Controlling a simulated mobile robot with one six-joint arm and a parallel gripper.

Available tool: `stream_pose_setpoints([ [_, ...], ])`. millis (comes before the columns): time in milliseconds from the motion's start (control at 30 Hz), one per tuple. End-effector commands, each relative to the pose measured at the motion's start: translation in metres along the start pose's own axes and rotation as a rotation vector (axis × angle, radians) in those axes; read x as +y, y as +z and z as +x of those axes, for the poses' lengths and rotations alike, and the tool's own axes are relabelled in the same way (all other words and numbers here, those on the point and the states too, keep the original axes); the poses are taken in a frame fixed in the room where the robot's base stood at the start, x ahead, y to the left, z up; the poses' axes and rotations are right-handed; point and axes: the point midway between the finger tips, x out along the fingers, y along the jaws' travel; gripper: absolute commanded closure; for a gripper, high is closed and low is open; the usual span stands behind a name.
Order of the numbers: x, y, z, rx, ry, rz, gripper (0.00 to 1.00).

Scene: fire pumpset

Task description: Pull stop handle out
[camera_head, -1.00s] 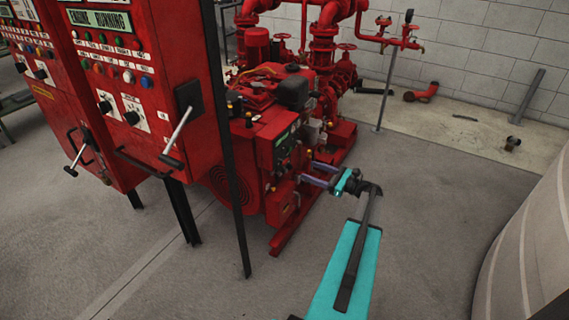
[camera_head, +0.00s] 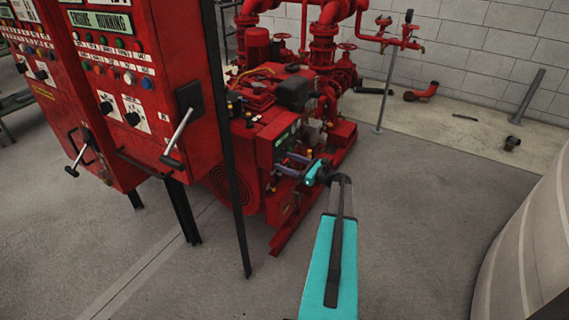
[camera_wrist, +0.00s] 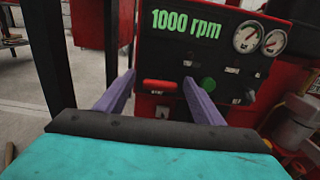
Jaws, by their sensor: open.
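The engine's dark control panel (camera_head: 288,141) is on the front of the red pump engine. In the wrist view the panel (camera_wrist: 178,60) shows a green "1000 rpm" readout. A short red horizontal handle (camera_wrist: 160,85), likely the stop handle, sits at the panel's lower left; its small label is unreadable. My gripper (camera_wrist: 159,77) is open, with its two purple fingers on either side of the red handle in the picture. Whether they touch anything cannot be told.
A green button (camera_wrist: 208,84) and two round gauges (camera_wrist: 259,39) are on the panel right of the handle. Red control cabinets (camera_head: 125,75) stand left, with a dark post (camera_head: 235,150) between them and the engine. Floor (camera_head: 420,200) right of the engine is clear.

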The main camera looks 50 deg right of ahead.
Motion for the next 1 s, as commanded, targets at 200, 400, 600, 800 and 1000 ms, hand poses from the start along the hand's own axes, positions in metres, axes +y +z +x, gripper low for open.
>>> stream_pose_setpoints([
  [200, 0.0, 0.0, 0.006, 0.0, 0.001, 0.0, 0.38],
  [400, 0.0, 0.0, 0.006, 0.0, 0.001, 0.0, 0.38],
  [600, 0.001, 0.0, 0.006, 0.0, 0.001, 0.0, 0.72],
  [800, 0.001, 0.0, 0.006, 0.0, 0.002, 0.0, 0.98],
  [1000, 0.001, 0.0, -0.008, 0.001, 0.001, 0.0, 0.98],
])
